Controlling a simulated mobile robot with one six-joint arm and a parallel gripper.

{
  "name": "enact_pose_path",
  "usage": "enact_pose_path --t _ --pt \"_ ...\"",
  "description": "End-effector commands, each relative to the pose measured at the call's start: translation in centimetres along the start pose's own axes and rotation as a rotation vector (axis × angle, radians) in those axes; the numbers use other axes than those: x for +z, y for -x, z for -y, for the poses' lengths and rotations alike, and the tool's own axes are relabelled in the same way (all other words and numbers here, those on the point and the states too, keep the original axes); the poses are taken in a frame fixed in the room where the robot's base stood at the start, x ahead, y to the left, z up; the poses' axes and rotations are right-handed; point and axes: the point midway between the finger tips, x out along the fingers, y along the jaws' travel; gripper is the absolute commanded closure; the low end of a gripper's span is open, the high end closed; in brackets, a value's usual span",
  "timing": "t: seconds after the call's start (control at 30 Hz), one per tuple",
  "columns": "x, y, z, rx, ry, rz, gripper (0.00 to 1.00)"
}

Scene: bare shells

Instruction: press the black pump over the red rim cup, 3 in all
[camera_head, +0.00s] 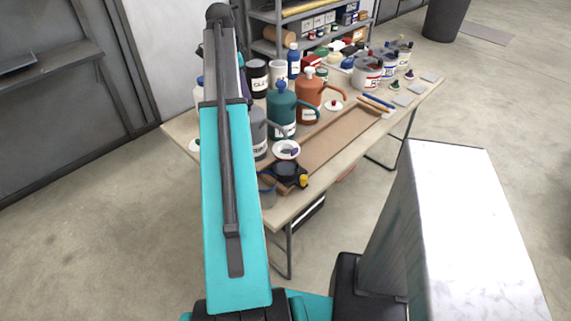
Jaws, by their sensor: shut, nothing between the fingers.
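My teal arm (232,200) rises through the left of the view and covers the table's left part. My gripper cannot be made out; the far part of the arm is out of sight. A grey jug (259,140) stands partly behind the arm, and its top is hidden. I cannot make out a black pump or a red rim cup.
The table (285,208) holds a teal jug (282,118), an orange jug (308,102), a white dish (286,150), a black item with a yellow knob (290,171) and a brown tray (335,143). Cans (367,74) stand farther back.

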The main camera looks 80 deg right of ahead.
Motion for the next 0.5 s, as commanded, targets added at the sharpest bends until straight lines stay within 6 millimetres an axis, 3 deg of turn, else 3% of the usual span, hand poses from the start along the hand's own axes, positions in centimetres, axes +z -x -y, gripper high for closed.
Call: enact_pose_path --t 0.5 --pt "0.3 -1.3 -0.1 0.002 0.0 0.001 1.0"
